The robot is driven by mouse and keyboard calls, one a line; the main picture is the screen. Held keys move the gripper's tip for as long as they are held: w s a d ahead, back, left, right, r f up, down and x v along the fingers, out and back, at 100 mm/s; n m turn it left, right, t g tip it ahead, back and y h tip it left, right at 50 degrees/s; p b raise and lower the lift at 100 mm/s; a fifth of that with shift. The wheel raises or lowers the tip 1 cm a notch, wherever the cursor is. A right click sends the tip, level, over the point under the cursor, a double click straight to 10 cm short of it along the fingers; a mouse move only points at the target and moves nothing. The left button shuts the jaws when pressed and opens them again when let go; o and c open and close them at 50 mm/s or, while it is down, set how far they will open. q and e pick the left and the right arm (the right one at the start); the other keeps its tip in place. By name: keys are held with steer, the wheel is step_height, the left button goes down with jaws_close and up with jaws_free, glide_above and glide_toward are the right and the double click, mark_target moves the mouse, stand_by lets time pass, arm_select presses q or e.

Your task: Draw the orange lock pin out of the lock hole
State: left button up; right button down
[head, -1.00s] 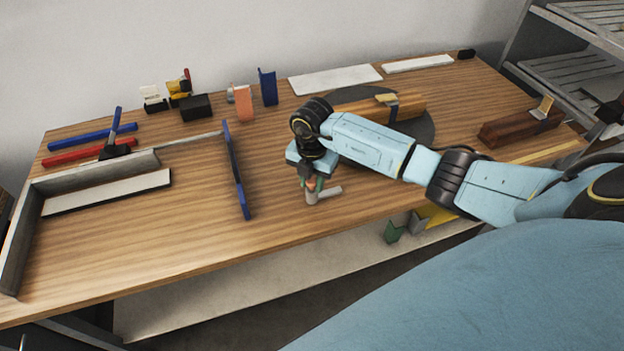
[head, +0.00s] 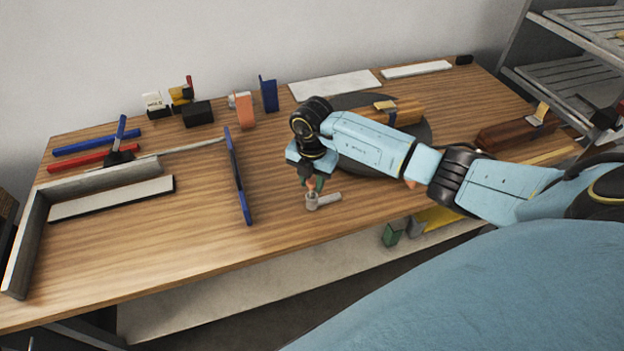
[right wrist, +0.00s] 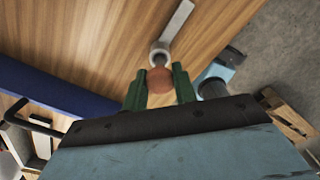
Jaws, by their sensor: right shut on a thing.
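My right gripper (head: 313,184) points down over the workbench, its green fingers shut on the orange lock pin (head: 312,185). In the right wrist view the pin's rounded orange-brown head (right wrist: 160,80) sits between the two green fingertips (right wrist: 160,88). Just below it in the head view stands a small grey metal socket with a flat bar (head: 328,197), which holds the lock hole. The socket's ring (right wrist: 160,54) also shows in the right wrist view, right beyond the pin head. I cannot tell whether the pin's lower end is still inside the hole. My left gripper is not in view.
A wooden block (head: 405,110) lies on a dark round plate behind my right arm. The bench's front edge is close to the socket.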

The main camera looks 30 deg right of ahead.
mark_target(312, 179)
steer(key=shift+r+p, duration=1.5)
steer(key=shift+r, duration=0.3)
steer(key=shift+r, duration=0.1)
step_height(312, 179, up, 3)
steer(key=p, duration=0.3)
